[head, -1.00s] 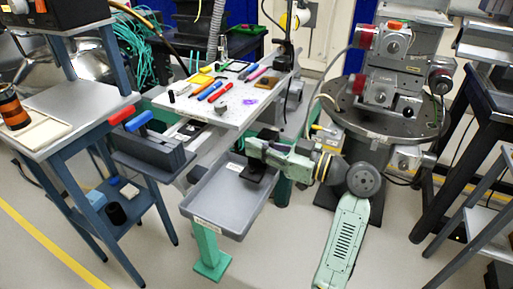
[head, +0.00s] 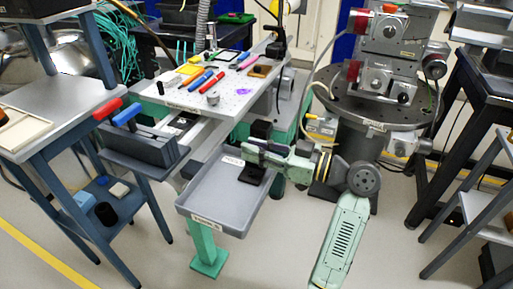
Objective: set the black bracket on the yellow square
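The black bracket (head: 254,173) shows as a dark piece at the finger end of my gripper (head: 250,154), over the right part of the grey tray. My pale green gripper reaches in from the right and appears shut on it. The fingers hide part of the bracket, and I cannot tell whether it touches the tray floor. A small yellow square (head: 189,69) lies on the white perforated table top, up and left of my gripper, near the back left edge. The gripper is well apart from it.
The grey tray (head: 195,203) stands on a green post. Pens and small items crowd the white table (head: 175,97) around the yellow square. A grey box with red and blue handles (head: 140,147) stands left. A round instrument stage (head: 375,112) stands right of the table.

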